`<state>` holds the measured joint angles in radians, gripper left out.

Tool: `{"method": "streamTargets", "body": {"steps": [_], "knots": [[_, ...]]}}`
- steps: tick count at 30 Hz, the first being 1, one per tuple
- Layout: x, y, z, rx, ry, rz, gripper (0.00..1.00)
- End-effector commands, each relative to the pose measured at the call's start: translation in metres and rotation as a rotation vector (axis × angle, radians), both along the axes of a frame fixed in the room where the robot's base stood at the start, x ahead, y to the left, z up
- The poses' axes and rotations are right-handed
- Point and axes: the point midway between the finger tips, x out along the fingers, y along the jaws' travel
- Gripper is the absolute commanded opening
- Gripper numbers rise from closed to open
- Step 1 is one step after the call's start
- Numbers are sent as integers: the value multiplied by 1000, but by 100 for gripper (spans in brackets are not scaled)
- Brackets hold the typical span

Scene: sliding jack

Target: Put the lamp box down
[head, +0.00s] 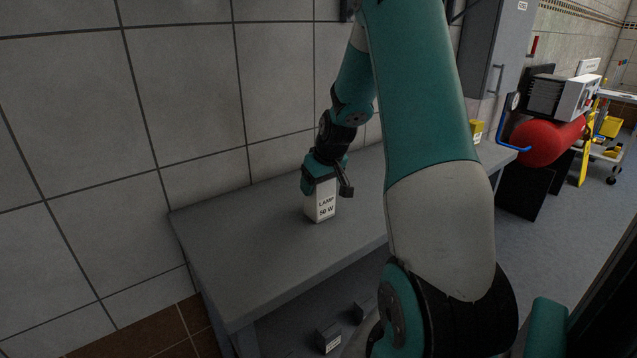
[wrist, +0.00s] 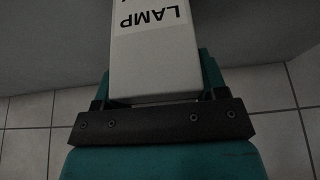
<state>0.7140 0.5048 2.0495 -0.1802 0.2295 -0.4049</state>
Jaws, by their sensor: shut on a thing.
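The lamp box (head: 322,205) is a white upright box labelled "LAMP 50 W". It is at the grey bench top (head: 250,245), towards the wall. Its bottom looks to be at the bench surface, but I cannot tell whether it touches. My gripper (head: 326,185) comes from above and is shut on the upper part of the box. In the wrist view the lamp box (wrist: 152,50) sits between the two fingers, its label facing the camera. The far end of the box is out of that view.
A tiled wall (head: 190,90) runs behind the bench. The bench top left of the box is clear. A yellow box (head: 476,130) stands at the bench's far end. Small dark boxes (head: 328,337) are below the bench. A red tank (head: 545,142) stands at right.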

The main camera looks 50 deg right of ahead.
Motion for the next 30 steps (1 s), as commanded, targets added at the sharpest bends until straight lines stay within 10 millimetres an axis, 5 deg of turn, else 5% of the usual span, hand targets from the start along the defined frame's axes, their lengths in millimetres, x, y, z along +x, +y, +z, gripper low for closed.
{"method": "streamTargets", "body": {"steps": [4,14,30], "knots": [[0,0,-1,0,0,0,91],[0,0,5,0,-1,0,91],[-38,9,99,-3,-3,-1,91]]}}
